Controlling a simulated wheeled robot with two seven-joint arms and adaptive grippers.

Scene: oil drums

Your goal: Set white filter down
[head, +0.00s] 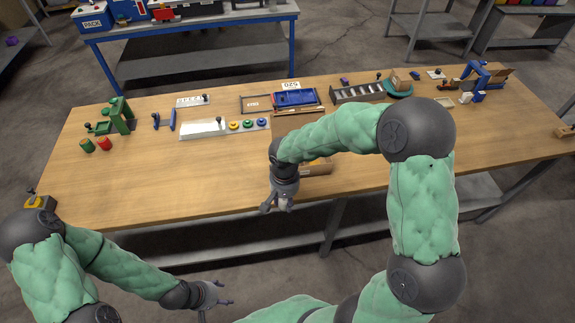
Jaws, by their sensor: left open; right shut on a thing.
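My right gripper (278,205) is above the front edge of the wooden table (130,180), pointing down. It is shut on a small pale thing, likely the white filter (284,204). The fingers cover most of it, so its shape is unclear. My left gripper (217,297) is open and empty, low in front of the table and apart from it.
The front left tabletop is clear.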

